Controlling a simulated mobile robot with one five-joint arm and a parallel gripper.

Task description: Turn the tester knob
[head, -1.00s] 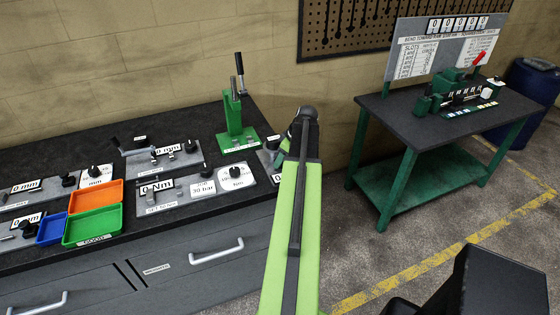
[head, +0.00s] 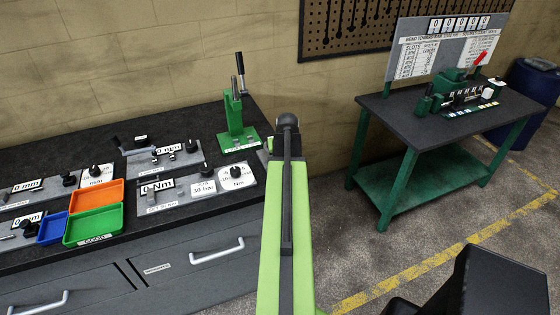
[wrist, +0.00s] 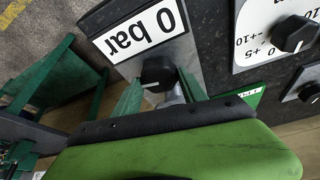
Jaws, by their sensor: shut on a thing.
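In the wrist view, a black knob with a pale pointer line (wrist: 157,71) sits on a grey panel (wrist: 186,50) below an upside-down sign reading "0 bar" (wrist: 143,29). My gripper (wrist: 159,88) has its two green fingers on either side of this knob, shut on it. Part of the fingers is hidden behind my green and black wrist link. In the head view, my green arm reaches to the bench's right end and hides the gripper and this knob.
A dial with a black knob (wrist: 293,34) and another black knob (wrist: 310,92) lie to the right in the wrist view. In the head view, a green lever press (head: 238,130), gauge panels, an orange tray (head: 96,194) and a green tray (head: 93,226) stand on the bench. A green table (head: 440,125) stands right.

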